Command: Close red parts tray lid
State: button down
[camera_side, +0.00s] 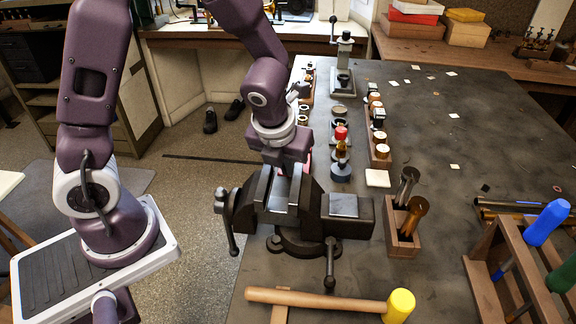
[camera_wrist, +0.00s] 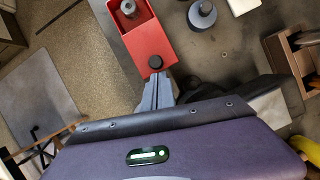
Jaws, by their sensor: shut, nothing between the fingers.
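The red parts tray (camera_wrist: 118,27) shows at the top of the wrist view, partly cut off by the frame edge. A flat red lid (camera_wrist: 150,42) covers its near part, with a black knob (camera_wrist: 155,62) near the close end. The far part is open and a grey metal cylinder shows there. My gripper (camera_wrist: 160,77) is shut and empty, its grey fingertips right by the knob; I cannot tell whether they touch it. In the side view my gripper is behind the vise with its fingertips hidden, and only a red sliver of the tray (camera_side: 308,163) shows.
A bench vise (camera_side: 290,205) stands close in front of my gripper. A wooden holder (camera_side: 403,238) and a yellow-headed mallet (camera_side: 398,305) are nearer. The bench's right middle is mostly clear.

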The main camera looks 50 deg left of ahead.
jog(key=shift+w+f, duration=0.1)
jog(key=shift+f, duration=0.1)
jog(key=shift+a, duration=0.1)
jog(key=w+a, duration=0.5)
jog(key=shift+w+a, duration=0.1)
jog(key=shift+w, duration=0.05)
jog(key=shift+w+a+r, duration=0.1)
jog(key=shift+w+a, duration=0.05)
jog(key=shift+a, duration=0.05)
